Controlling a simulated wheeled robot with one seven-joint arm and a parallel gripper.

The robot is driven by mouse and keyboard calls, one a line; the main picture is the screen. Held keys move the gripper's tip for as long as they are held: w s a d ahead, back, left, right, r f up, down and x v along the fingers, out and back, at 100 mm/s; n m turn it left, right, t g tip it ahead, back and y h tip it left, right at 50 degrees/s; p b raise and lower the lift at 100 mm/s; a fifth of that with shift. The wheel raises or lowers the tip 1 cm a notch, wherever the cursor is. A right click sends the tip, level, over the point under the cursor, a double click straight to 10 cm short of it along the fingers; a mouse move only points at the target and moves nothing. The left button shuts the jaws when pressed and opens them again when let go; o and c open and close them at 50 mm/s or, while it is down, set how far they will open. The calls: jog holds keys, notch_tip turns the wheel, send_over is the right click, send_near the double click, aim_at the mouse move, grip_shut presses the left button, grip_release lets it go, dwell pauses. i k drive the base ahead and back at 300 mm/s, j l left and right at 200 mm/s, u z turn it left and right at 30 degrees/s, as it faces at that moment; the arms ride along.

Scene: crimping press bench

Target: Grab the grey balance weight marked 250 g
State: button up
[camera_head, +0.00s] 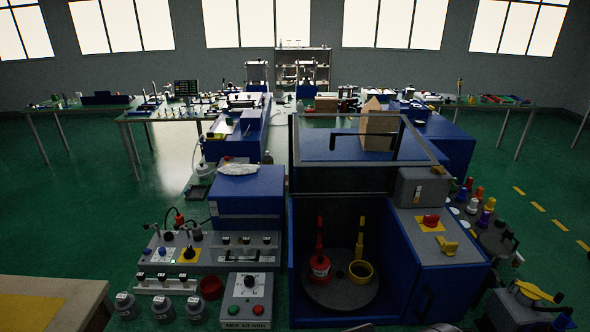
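Three grey, knobbed weights stand in a row at the lower left of the head view: a left one (126,306), a middle one (161,309) and a right one (196,309). Each has a small pale marking that is too small to read, so I cannot tell which one is 250 g. The weights stand upright and apart, in front of a grey control panel. My gripper cannot be made out in this view.
A grey button box (247,301) and a dark red bowl (210,287) stand right of the weights. A blue press enclosure (425,262) with a round turntable (340,289) is further right. A tan-topped table (50,301) is at the left. Green floor (75,230) lies open beyond.

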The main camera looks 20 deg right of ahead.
aim_at(127, 305)
jog(key=i+j+u, duration=0.4)
jog(key=j, duration=0.35)
jog(key=i+j+u, duration=0.4)
jog(key=j, duration=0.25)
jog(key=i+j+u, duration=0.4)
jog(key=i+j, duration=0.1)
jog(key=i, duration=0.1)
